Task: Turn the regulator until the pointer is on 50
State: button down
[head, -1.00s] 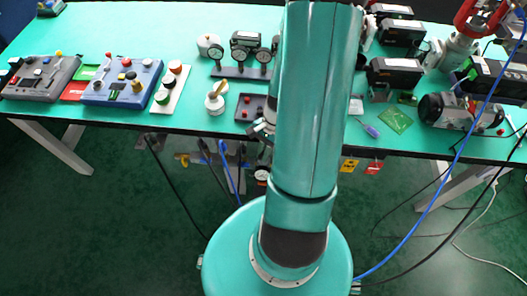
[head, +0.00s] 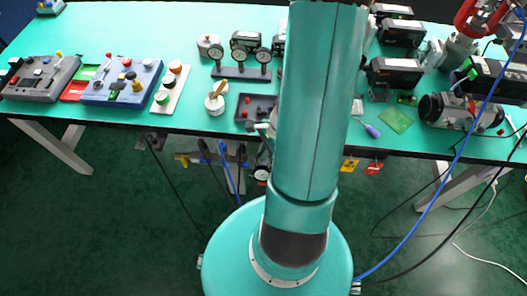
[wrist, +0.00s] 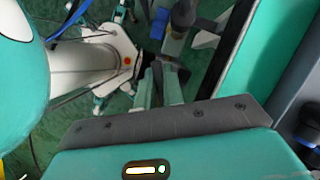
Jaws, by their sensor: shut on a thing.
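In the wrist view my gripper (wrist: 158,84) shows beyond the dark bolted plate of my wrist. Its fingers are close together around a small dark part, which I take to be the regulator knob (wrist: 157,72). The contact itself is partly hidden. In the head view my arm covers the gripper and most of the regulator. A small round gauge (head: 262,174) shows below the table's front edge, just left of my arm. Its pointer and numbers are too small to read.
The teal table (head: 320,148) carries a blue control box (head: 122,85), a stand of three gauges (head: 241,72) and several dark devices at right. Blue and black hoses hang below its front edge. A blue cable (head: 440,185) runs at right. The floor in front is mostly clear.

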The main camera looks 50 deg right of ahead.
dwell(0.3)
jog(key=c, duration=1.5)
grip_release()
jog(key=shift+d+r, duration=0.1)
jog(key=shift+r, duration=0.05)
jog(key=v, duration=1.3)
jog(key=shift+r, duration=0.3)
jog(key=w+a+r+n+t+h, duration=0.1)
jog(key=a+r+n, duration=0.6)
jog(key=w+a+r+n+t+h, duration=0.1)
jog(key=a+r+n, duration=0.7)
jog(key=w+a+r+n+t+h, duration=0.1)
jog(key=a+r+n+h, duration=0.1)
jog(key=a+r+n, duration=0.5)
jog(key=shift+w+a+r+t, duration=0.1)
jog(key=shift+a+r+t, duration=0.1)
jog(key=shift+a, duration=0.2)
jog(key=shift+w+a+r+t, duration=0.1)
jog(key=shift+a+t, duration=0.1)
jog(key=shift+a, duration=0.15)
